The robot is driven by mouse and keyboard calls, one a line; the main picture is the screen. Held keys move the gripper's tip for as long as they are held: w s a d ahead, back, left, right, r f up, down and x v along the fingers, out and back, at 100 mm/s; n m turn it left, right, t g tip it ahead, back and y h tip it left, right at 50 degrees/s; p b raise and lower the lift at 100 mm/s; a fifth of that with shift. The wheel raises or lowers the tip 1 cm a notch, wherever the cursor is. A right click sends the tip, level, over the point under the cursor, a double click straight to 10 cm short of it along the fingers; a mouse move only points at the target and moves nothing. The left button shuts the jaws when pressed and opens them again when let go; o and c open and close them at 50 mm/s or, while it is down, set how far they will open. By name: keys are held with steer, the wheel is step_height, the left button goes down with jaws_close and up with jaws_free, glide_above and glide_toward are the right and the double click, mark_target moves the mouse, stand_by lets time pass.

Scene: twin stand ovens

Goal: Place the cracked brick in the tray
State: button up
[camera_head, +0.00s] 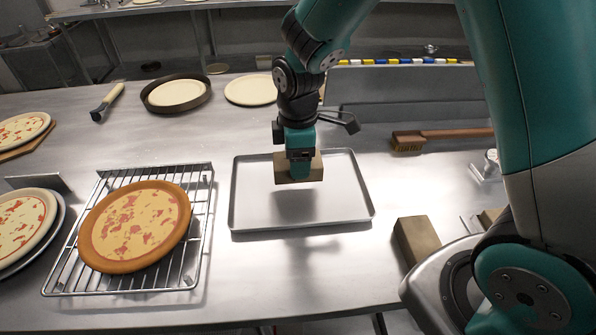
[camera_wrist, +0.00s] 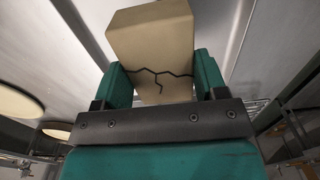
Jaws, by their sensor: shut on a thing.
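The cracked brick (camera_head: 305,168) is a tan block held by my gripper (camera_head: 299,172). In the wrist view, the brick (camera_wrist: 152,45) shows a dark branching crack, and the two green fingers of my gripper (camera_wrist: 160,85) press on its sides. The tray (camera_head: 350,200) is a shallow silver rectangle on the steel table. My gripper holds the brick above the tray, toward its far half, and a shadow falls on the empty tray floor below.
Another tan brick (camera_head: 417,238) lies right of the tray, with part of a further one (camera_head: 490,217) beyond it. A wire rack (camera_head: 190,265) with a pizza (camera_head: 135,227) stands at the left. A wooden-handled brush (camera_head: 440,135) lies behind right. Bare table surrounds the tray.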

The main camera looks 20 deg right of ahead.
steer(key=shift+f, duration=2.3)
steer(key=shift+f, duration=0.15)
steer(key=o, duration=1.1)
step_height(320, 180, up, 12)
steer(key=shift+f+b, duration=0.1)
steer(key=shift+b, duration=0.2)
steer(key=s+a+r+m+y, duration=0.1)
steer(key=s+r+m, duration=0.1)
steer(key=s, duration=0.4)
steer(key=s+a+r+m+y, duration=0.1)
steer(key=s+a+r+m, duration=0.1)
steer(key=s, duration=0.5)
steer(key=s+a+r+m+y, duration=0.2)
steer(key=s+r+m, duration=0.1)
steer(key=s, duration=0.4)
steer(key=shift+s+a+r, duration=0.1)
steer(key=shift+s+r, duration=0.15)
steer(key=shift+r, duration=0.45)
